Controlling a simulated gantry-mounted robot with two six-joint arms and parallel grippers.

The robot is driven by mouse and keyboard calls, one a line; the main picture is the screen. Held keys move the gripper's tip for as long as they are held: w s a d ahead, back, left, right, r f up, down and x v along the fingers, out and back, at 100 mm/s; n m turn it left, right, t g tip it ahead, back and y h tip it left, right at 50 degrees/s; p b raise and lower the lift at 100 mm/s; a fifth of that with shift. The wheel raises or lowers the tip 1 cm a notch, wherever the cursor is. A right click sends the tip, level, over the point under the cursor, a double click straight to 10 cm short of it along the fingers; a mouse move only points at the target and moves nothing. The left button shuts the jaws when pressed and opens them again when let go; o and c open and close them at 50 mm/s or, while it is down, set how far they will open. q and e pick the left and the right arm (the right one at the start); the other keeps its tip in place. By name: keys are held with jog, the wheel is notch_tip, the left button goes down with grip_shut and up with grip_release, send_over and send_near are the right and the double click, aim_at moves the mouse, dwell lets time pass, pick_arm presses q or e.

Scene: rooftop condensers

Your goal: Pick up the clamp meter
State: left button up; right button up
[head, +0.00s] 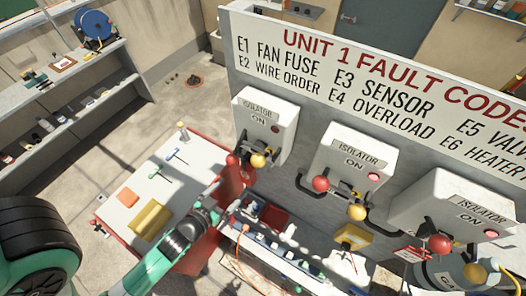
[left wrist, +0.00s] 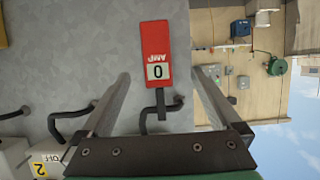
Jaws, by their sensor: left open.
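The clamp meter (left wrist: 155,55) is a red block with a white label and a display reading 0. In the left wrist view it stands out against a grey panel, with a black hook-shaped part (left wrist: 160,105) at its lower end. My left gripper (left wrist: 162,78) is open, its two fingers reaching up on either side of the meter's lower part in the picture, with nothing gripped. In the head view my left gripper (head: 224,196) is beside the panel's left end. My right gripper is not in view.
A red cart with a white top (head: 120,212) holds a yellow block (head: 151,218) and screwdrivers. White isolator boxes (head: 266,125) with ball-ended handles stick out from the panel. A shelf unit (head: 75,88) stands at the left. A small red tray (head: 272,216) sits below the panel.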

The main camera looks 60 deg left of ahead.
aim_at(245, 178)
pick_arm(q)
jog(key=x, duration=0.3)
jog(key=p+x, duration=0.1)
jog(key=x, duration=0.1)
jog(key=shift+w+a+f, duration=0.15)
jog(key=shift+w+f, duration=0.15)
jog(key=shift+f, duration=0.05)
jog(key=shift+d+x, duration=0.15)
jog(key=shift+x, duration=1.2)
jog(key=shift+d+x, duration=0.15)
jog(key=shift+x, duration=1.15)
jog(key=shift+w+f, duration=0.1)
jog(key=shift+f, duration=0.05)
grip_shut()
